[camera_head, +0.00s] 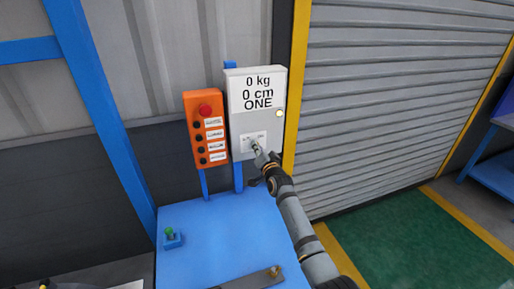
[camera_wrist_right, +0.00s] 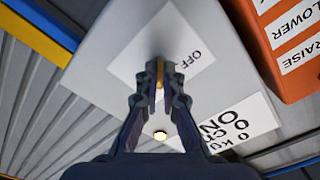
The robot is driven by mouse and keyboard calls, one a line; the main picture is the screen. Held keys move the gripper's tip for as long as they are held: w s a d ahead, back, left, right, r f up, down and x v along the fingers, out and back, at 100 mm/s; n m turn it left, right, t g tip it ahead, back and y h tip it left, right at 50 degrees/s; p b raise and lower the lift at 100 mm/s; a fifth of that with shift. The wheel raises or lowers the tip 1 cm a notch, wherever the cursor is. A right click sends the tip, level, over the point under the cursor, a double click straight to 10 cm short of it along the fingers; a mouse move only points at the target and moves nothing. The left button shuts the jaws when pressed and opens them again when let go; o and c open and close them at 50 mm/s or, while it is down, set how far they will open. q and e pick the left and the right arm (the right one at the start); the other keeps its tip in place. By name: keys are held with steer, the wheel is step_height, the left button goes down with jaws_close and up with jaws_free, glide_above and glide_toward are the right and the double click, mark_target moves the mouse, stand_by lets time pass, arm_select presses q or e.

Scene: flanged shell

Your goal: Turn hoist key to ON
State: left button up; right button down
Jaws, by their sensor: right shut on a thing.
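The grey hoist control box (camera_head: 235,127) stands on a blue post, with a white display reading "0 kg, 0 cm, ONE". A small white key label (camera_head: 245,140) is on its lower front; in the right wrist view the label (camera_wrist_right: 135,68) shows the word "OFF". My right gripper (camera_head: 257,148) is at this label. In the right wrist view its fingertips (camera_wrist_right: 159,70) are closed on the hoist key (camera_wrist_right: 160,78), a small yellowish piece mostly hidden between them. Which way the key points cannot be told. My left gripper is not in view.
An orange button box (camera_head: 193,106) with a red button hangs just left of the grey box. A round light (camera_head: 279,113) glows on the grey box. Below is a blue table (camera_head: 215,235) with a small green-topped part (camera_head: 170,236). A shutter door is at right.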

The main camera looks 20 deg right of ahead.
steer(key=c, duration=1.5)
jaws_free()
steer(key=s, duration=1.2)
steer(key=shift+d, duration=0.2)
steer(key=shift+f, duration=0.1)
